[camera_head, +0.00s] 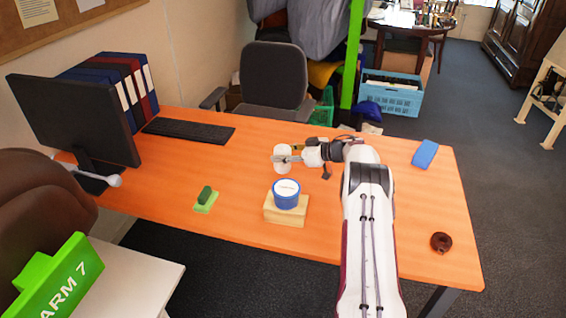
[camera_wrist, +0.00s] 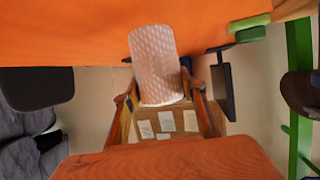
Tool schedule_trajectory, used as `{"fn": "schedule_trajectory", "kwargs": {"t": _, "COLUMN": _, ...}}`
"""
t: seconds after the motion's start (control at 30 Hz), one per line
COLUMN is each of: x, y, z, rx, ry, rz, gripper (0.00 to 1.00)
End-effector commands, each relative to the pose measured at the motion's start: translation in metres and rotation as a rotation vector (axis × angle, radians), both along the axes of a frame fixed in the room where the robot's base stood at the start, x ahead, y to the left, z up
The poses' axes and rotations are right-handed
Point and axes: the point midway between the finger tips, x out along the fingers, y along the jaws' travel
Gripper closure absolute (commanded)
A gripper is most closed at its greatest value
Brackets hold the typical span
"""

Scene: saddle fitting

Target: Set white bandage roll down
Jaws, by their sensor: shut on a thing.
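My gripper (camera_head: 285,158) is shut on the white bandage roll (camera_head: 281,168), over the middle of the orange table (camera_head: 240,152). In the wrist view the roll (camera_wrist: 155,58) is a pale cylinder with a dimpled pattern. Its near end sits between the two fingers of my gripper (camera_wrist: 162,102), and its far end points away from my palm. In the head view the fingers cover part of the roll. I cannot tell whether its lower end touches the table.
A blue round item with a white top (camera_head: 286,194) stands on a wooden block (camera_head: 285,212) just in front. A green block on a lighter green pad (camera_head: 205,204) lies left. A blue block (camera_head: 425,154) and brown ring (camera_head: 441,242) lie right. A keyboard (camera_head: 188,130) and monitor (camera_head: 75,120) stand left.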

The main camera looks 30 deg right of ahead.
Motion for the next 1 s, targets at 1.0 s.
{"fn": "schedule_trajectory", "kwargs": {"t": 1.0, "x": 0.0, "y": 0.0, "z": -0.039, "rx": 0.0, "ry": 0.0, "rz": 0.0, "gripper": 0.82}}
